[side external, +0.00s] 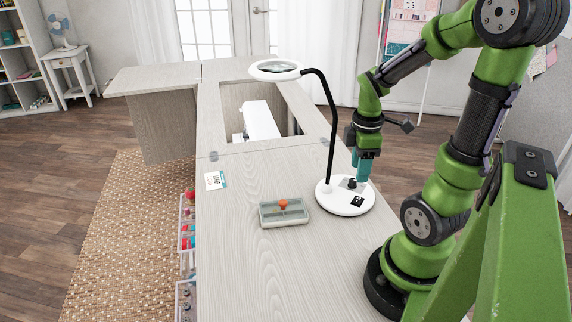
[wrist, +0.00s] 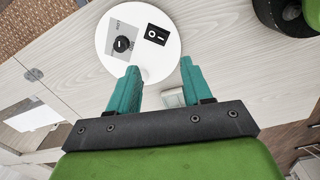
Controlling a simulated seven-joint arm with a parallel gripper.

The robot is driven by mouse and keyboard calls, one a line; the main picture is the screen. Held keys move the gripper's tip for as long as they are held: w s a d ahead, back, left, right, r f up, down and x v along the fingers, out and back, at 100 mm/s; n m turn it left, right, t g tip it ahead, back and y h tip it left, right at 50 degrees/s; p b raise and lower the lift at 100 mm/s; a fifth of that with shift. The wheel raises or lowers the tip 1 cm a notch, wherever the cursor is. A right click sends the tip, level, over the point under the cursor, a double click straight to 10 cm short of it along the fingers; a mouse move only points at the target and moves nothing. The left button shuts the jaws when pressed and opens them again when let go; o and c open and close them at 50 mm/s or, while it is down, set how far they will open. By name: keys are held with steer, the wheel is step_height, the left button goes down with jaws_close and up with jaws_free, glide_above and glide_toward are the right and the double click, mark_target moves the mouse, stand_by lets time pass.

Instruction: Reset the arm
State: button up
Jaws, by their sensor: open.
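My gripper (side external: 359,176) is green with teal fingers and points down near the white round base (side external: 334,205) of the magnifier lamp. In the wrist view, my gripper (wrist: 159,64) has its two teal fingers spread apart with nothing held between them. The lamp base (wrist: 168,63) lies beyond the fingertips there, with a round black knob (wrist: 122,44) and a black switch plate (wrist: 157,34) on top. I cannot tell how high the fingers are above the base.
The lamp's black neck (side external: 331,110) rises to a ring-shaped head (side external: 275,70). A grey tray (side external: 270,219) with an orange ball (side external: 283,203) on it and a card (side external: 215,180) lie on the cabinet top. A white machine (side external: 261,120) sits in the opening.

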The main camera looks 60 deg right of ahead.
steer(key=w+a+r+m+t+y, duration=0.1)
steer(key=a+r+m, duration=0.4)
steer(key=a, duration=0.5)
steer(key=w+a+r+m+t+y, duration=0.1)
steer(key=w+a+r+m+t, duration=0.3)
steer(key=a, duration=0.5)
step_height(320, 180, up, 4)
steer(key=shift+w+a+f+m+t, duration=0.15)
steer(key=shift+a+m+t, duration=0.2)
steer(key=shift+m+t, duration=0.6)
steer(key=shift+c, duration=0.4)
